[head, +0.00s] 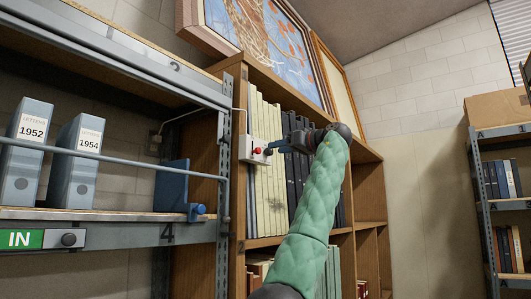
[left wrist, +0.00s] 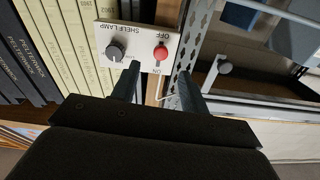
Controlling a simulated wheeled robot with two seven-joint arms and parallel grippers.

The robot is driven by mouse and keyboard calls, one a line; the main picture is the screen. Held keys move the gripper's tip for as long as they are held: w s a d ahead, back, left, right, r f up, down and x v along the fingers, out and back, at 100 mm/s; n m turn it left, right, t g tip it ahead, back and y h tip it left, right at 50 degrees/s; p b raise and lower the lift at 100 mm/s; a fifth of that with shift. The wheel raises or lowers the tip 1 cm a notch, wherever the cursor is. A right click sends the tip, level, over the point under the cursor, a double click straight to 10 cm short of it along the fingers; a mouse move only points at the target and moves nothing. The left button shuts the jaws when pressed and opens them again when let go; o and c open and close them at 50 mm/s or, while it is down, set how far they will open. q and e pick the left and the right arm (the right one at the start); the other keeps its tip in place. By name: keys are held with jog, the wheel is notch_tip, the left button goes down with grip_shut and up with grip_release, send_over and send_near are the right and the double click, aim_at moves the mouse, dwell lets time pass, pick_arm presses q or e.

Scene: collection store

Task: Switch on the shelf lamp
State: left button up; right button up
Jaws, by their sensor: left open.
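The shelf lamp's switch plate (head: 249,149) is a pale box on the upright at the left end of the wooden bookcase. In the left wrist view the plate (left wrist: 141,33) reads SHELF LAMP upside down, with a grey round knob (left wrist: 115,52) and a red switch knob (left wrist: 161,53) between the marks OFF and ON. Which way the switch is set I cannot tell. My left gripper (left wrist: 158,76) is open and empty, its fingertips just short of the plate, on either side of the red knob. In the head view the left gripper (head: 280,147) is beside the plate. My right gripper is not in view.
A grey metal rack (head: 224,170) with box files (head: 77,160) and a blue bookend (head: 172,185) stands close on the left. Rows of books (head: 262,180) fill the bookcase behind my gripper. Framed pictures (head: 258,40) lean on top. Another shelf (head: 481,200) stands far right.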

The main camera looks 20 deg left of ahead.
aim_at(260, 150)
pick_arm(q)
jog(key=shift+n, duration=0.4)
jog(key=p+x, duration=0.4)
jog(key=x, duration=0.3)
jog(key=shift+s+a+r, duration=0.1)
jog(key=shift+a, duration=0.05)
jog(key=shift+w+a, duration=0.25)
jog(key=shift+a, duration=0.05)
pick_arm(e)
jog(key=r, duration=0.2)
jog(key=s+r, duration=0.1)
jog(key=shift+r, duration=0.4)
pick_arm(q)
jog(key=shift+s, duration=0.1)
grip_shut()
